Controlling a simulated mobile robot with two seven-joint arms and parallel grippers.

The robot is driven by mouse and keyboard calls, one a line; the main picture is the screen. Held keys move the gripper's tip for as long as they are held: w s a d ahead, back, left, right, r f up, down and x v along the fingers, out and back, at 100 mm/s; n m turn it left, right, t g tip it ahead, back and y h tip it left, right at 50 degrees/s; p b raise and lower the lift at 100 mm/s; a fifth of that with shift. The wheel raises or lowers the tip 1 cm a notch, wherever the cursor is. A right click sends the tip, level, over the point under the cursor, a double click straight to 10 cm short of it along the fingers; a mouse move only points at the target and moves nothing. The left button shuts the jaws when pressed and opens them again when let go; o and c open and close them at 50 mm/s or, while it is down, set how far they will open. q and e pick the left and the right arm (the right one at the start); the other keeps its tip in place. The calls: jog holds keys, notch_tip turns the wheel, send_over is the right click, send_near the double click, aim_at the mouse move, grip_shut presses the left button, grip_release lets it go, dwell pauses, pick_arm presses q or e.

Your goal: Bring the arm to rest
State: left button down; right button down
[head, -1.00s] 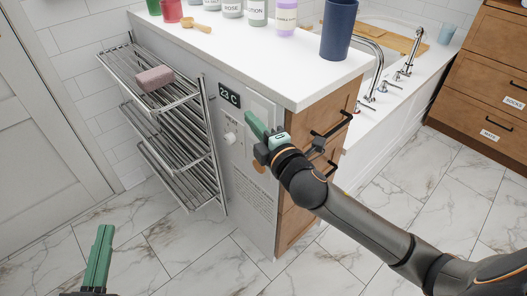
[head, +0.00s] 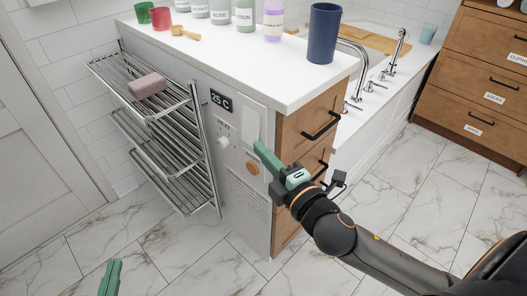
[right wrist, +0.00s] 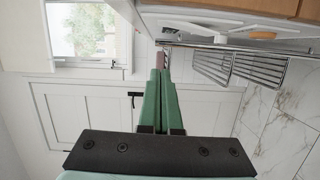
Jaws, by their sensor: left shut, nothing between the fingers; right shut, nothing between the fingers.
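My right arm (head: 352,243) reaches in from the lower right in the head view. Its gripper (head: 264,152) has green fingers, shut and empty, in front of the panel on the cabinet's side. Whether the fingertips touch the panel cannot be told from the head view. In the right wrist view the gripper (right wrist: 160,72) shows its fingers together with nothing between them. My left gripper (head: 112,266) shows only as green fingers at the bottom edge, shut and empty over the floor.
The panel has a display (head: 221,101) reading 25 C, a knob (head: 224,142) and an orange round button (head: 252,168). A rack (head: 160,145) holding a pink block (head: 148,85) stands left. A blue cup (head: 323,35) stands near the counter's (head: 230,60) right edge. Floor in front is free.

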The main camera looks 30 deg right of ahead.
dwell(0.5)
